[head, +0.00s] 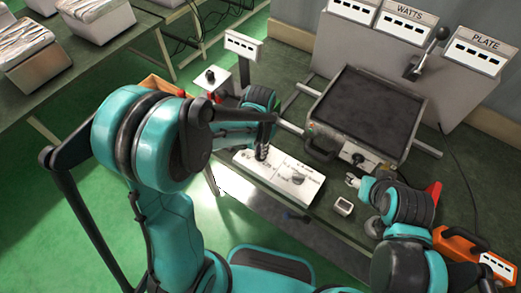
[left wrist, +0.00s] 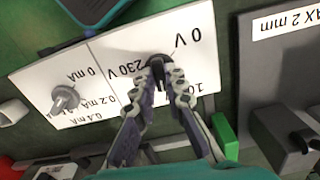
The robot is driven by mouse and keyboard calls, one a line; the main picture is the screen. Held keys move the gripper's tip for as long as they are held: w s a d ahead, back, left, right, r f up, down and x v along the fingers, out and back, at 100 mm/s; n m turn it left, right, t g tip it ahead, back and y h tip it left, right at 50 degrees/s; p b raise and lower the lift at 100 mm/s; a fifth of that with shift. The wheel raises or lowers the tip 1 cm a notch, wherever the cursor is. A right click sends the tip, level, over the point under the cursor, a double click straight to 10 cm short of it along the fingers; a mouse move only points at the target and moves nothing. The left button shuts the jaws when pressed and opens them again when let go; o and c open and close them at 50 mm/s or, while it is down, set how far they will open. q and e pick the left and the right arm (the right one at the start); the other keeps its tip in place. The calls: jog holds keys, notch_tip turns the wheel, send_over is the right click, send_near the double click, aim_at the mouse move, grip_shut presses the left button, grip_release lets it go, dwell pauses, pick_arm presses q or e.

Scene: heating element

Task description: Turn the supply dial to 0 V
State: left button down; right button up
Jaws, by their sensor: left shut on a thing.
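The supply dial (left wrist: 158,62) is a dark knob on a white panel (left wrist: 205,55) marked 0 V and 230 V in the left wrist view. My left gripper (left wrist: 169,76) is shut on it, with one finger on each side. The fingers partly cover the dial and its markings, so I cannot tell its exact setting. In the head view my left gripper (head: 262,152) reaches down onto the left part of the white panel (head: 312,190). My right gripper (head: 354,182) is small and to the right of the panel; its finger opening is unclear.
A grey mA dial (left wrist: 65,98) is on the adjoining panel half. A large dark-topped box (head: 365,115) stands behind, with labelled meters (head: 483,50) beyond.

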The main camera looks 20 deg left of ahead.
pick_arm(q)
jog(key=n, duration=1.2)
jog(key=shift+n+b, duration=0.35)
jog(key=shift+n, duration=0.05)
jog(key=n, duration=1.3)
jog(key=c, duration=1.6)
grip_release()
jog(key=shift+o, duration=0.2)
notch_tip(320, 180, up, 12)
